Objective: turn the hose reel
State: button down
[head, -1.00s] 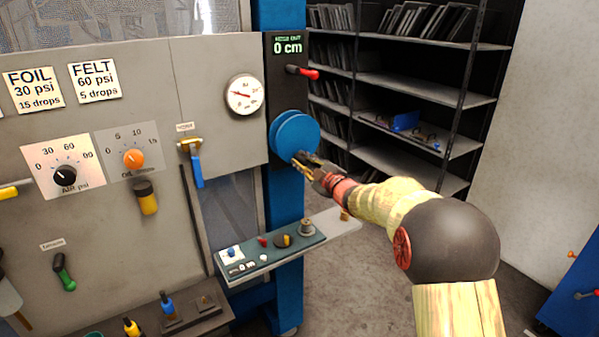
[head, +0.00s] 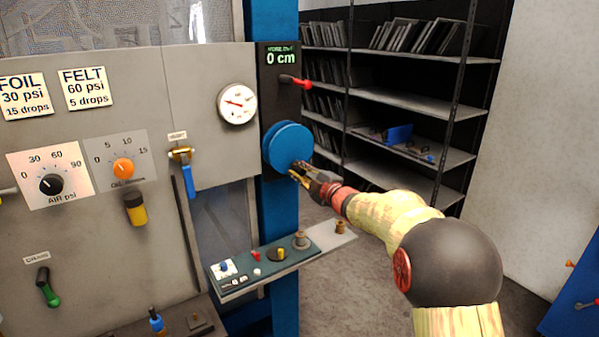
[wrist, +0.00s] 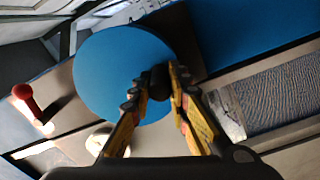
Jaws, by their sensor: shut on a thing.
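The hose reel is a round blue disc (head: 291,146) on a dark panel of the blue post. It also fills the upper middle of the wrist view (wrist: 110,75). My gripper (head: 297,172) is at the reel's lower right edge. In the wrist view my gripper (wrist: 160,88) has its two yellow and black fingers closed around a small dark knob (wrist: 159,78) on the reel's face. The fingertips partly hide the knob. A display (head: 281,58) above the reel reads 0 cm.
A red-handled lever (head: 295,82) sticks out above the reel, also in the wrist view (wrist: 27,100). A round gauge (head: 237,103) is to the left. A narrow shelf (head: 265,264) with small parts juts out below. Dark shelving (head: 415,95) stands behind to the right.

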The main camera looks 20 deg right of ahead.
jog(key=c, duration=1.7)
grip_release()
jog(key=v, duration=1.2)
